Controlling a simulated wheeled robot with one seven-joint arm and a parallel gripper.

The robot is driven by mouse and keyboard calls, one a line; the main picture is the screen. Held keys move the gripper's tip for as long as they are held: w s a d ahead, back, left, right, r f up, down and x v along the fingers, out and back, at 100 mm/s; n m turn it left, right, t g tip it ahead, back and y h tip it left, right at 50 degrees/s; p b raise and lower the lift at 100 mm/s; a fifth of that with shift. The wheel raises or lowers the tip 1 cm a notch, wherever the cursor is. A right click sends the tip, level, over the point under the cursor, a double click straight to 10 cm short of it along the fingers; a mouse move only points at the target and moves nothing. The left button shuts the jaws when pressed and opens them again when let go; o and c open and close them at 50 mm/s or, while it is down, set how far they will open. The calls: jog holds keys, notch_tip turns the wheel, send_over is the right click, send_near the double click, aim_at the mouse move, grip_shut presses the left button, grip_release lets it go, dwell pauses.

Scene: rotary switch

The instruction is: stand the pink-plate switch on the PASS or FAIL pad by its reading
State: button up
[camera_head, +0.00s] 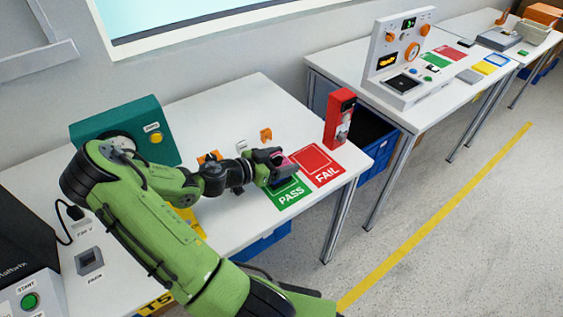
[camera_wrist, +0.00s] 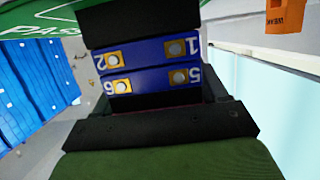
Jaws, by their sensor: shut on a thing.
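My gripper (camera_head: 277,164) is shut on the pink-plate switch (camera_head: 279,156), over the edge of the green PASS pad (camera_head: 291,199) in the head view. Only a little pink shows there. In the wrist view the blue switch body (camera_wrist: 150,66) sits between my dark jaws, with metal terminals marked 1, 2, 5 and 6. The pink plate and the knob are hidden there. Part of the PASS pad (camera_wrist: 32,31) shows at the upper left. I cannot tell whether the switch touches the pad. The red FAIL pad (camera_head: 318,158) lies beside it, bare where visible. No reading shows.
A red upright box (camera_head: 340,118) stands behind the FAIL pad. A teal unit (camera_head: 150,123) with a dial stands at the back left. Small orange and grey parts (camera_head: 265,134) stand at the back. A second table (camera_head: 437,108) with a white panel is at the right.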

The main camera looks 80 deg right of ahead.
jog(key=shift+f+b, duration=0.25)
jog(key=shift+b, duration=0.2)
jog(key=shift+a+f, duration=0.1)
jog(key=shift+a+f+b, duration=0.2)
jog(key=shift+f+b, duration=0.15)
jog(key=shift+b, duration=0.15)
jog(key=o, duration=1.3)
jog(key=shift+s+a, duration=0.1)
jog(key=shift+s, duration=0.05)
jog(key=shift+r+p, duration=0.2)
jog(key=shift+p, duration=0.1)
jog(key=shift+w+a+r+p, duration=0.1)
jog(key=shift+w+r+p, duration=0.5)
jog(key=shift+p, duration=0.25)
jog(key=p+v, duration=0.1)
jog(key=v, duration=0.9)
jog(key=shift+w+a+r, duration=0.15)
jog(key=shift+a+r, duration=0.1)
